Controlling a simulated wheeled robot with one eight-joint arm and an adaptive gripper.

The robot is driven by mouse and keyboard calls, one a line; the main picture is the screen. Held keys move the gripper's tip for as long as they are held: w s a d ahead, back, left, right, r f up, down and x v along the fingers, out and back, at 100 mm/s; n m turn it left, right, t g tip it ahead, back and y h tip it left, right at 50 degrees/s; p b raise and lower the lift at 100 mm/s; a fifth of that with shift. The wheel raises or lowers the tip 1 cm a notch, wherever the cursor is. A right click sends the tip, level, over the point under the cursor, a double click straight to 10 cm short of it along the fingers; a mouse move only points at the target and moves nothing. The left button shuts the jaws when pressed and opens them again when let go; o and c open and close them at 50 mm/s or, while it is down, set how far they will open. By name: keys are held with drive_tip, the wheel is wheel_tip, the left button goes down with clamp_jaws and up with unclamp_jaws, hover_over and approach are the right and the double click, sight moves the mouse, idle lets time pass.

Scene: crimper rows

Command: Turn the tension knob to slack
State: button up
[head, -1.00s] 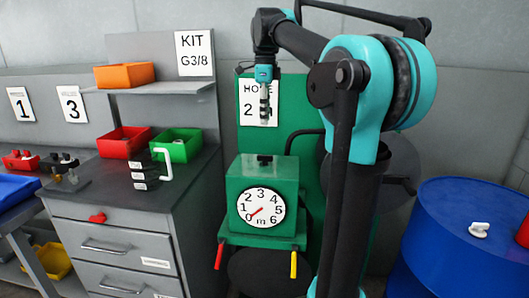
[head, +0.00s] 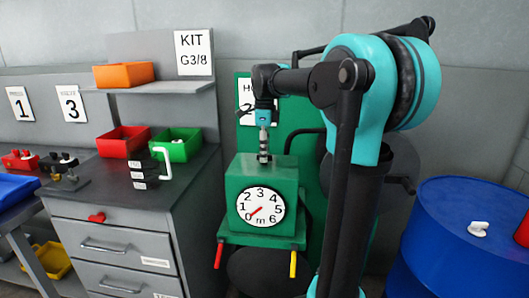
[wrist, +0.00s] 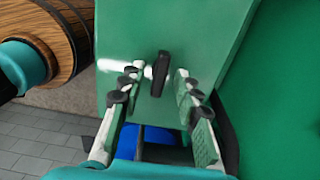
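The knob is a small black bar-shaped handle (wrist: 159,68) on top of the green box (head: 238,183). In the wrist view its bar stands nearly upright in the picture, with clear gaps to the fingers on both sides. My gripper (wrist: 158,78) is open, with its fingertips on either side of the knob. In the head view my gripper (head: 264,148) points straight down, its tips close above the box top, and the knob is largely hidden there. I cannot tell whether the fingertips reach the knob's full depth.
A white dial (head: 261,207) marked 0 to 6 is on the box front, its red needle low left. A red lever (head: 219,255) and a yellow lever (head: 293,264) hang below. A grey cabinet (head: 130,245) stands left, a blue drum (head: 450,240) right.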

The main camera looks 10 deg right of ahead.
drive_tip(key=shift+c, duration=0.6)
clamp_jaws()
